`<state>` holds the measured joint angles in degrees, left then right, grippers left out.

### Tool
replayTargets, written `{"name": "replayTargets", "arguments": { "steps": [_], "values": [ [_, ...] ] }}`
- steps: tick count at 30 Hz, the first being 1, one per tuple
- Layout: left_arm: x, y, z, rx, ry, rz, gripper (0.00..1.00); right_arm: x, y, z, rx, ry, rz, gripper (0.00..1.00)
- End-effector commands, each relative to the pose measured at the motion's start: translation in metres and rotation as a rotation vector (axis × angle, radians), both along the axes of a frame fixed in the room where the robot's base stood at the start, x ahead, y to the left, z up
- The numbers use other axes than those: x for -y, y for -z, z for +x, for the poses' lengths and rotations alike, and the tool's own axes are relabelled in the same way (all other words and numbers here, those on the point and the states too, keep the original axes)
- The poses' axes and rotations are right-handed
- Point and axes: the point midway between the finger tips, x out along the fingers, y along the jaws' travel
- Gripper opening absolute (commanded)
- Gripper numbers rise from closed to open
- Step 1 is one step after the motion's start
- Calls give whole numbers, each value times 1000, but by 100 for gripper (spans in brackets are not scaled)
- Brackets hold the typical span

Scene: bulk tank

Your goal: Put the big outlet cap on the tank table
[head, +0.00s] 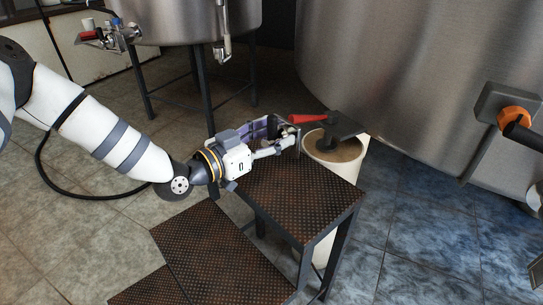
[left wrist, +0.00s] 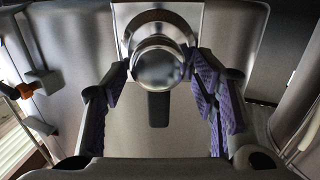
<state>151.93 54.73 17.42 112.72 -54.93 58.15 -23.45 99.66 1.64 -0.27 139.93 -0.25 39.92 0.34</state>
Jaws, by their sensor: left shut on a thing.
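My left gripper (head: 284,138) is over the upper step, close to the big steel tank. In the left wrist view, its purple-padded fingers (left wrist: 160,88) stand either side of a round, shiny metal cap (left wrist: 158,65), which appears to be the big outlet cap. The gripper is shut on it. A dark handle-like part (left wrist: 158,108) hangs below the cap. In the head view the cap is hard to make out. I cannot identify the tank table. My right gripper is not in view.
Brown textured metal steps (head: 300,195) stand below my left gripper. A white bucket (head: 345,170) stands behind them, with a red-handled tool (head: 308,118) near its top. The big tank (head: 400,80) fills the upper right, with an orange-ringed fitting (head: 515,117). A smaller tank (head: 180,20) is behind.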

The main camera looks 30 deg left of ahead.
Motion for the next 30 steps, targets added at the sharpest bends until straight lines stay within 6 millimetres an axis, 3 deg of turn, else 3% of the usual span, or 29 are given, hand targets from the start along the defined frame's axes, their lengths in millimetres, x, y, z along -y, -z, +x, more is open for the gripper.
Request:
{"name": "replayTargets", "arguments": {
  "steps": [5,10,20,21,23,24,30],
  "values": [
    [-9,16,9,3,0,-1,12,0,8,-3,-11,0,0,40],
    [-10,49,10,-1,0,-3,12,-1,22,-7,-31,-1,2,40],
    [-10,48,10,5,1,-2,12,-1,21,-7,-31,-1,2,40],
    [-10,50,10,2,2,-2,56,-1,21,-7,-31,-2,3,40],
    [-10,49,10,2,1,-2,69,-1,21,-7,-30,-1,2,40],
    [-10,49,10,2,1,-2,74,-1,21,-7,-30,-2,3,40],
    [-10,49,10,3,1,-1,74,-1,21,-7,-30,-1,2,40]
  ]
}}
